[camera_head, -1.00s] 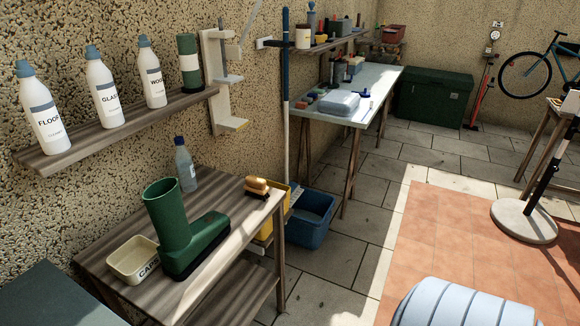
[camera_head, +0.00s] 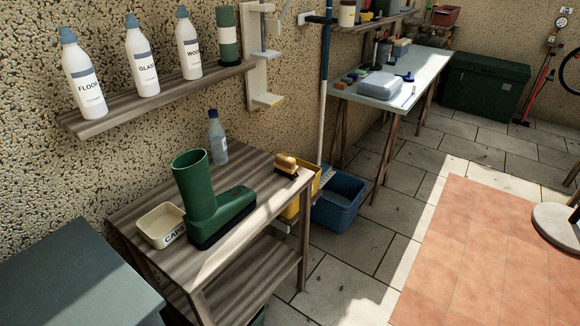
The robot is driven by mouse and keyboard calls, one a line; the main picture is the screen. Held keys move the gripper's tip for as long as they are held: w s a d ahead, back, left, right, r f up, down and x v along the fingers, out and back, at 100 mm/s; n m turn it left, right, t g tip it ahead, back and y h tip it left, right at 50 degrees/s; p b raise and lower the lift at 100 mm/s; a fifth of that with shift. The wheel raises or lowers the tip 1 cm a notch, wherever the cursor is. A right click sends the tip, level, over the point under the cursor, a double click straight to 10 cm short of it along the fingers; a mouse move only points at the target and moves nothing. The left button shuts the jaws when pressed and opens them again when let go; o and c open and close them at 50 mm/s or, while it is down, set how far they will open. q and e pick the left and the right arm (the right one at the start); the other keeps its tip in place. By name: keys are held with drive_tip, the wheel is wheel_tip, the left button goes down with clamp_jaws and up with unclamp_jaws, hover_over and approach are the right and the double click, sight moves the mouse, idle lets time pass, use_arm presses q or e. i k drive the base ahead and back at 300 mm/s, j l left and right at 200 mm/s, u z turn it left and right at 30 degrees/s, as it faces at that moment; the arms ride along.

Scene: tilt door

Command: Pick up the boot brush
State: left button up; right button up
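The boot brush (camera_head: 287,166), with an orange-brown top and dark bristles, lies near the far right corner of the wooden bench (camera_head: 262,224). A green rubber boot (camera_head: 197,192) stands upright on the bench, left of the brush and nearer to me. Neither of my grippers shows in the head view.
A cream tub (camera_head: 160,226) and a clear bottle (camera_head: 217,138) stand on the bench. A shelf (camera_head: 150,103) with several bottles hangs above. A broom or mop pole, a yellow bucket and a blue bucket (camera_head: 340,200) stand beyond the bench. A dark cabinet (camera_head: 75,270) is at lower left. Tiled floor at right is open.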

sight(284, 164)
drive_tip(key=i+l+u, duration=0.2)
drive_tip(key=u, duration=0.3)
drive_tip(key=i+l+u, duration=0.15)
drive_tip(key=l+u, duration=0.3)
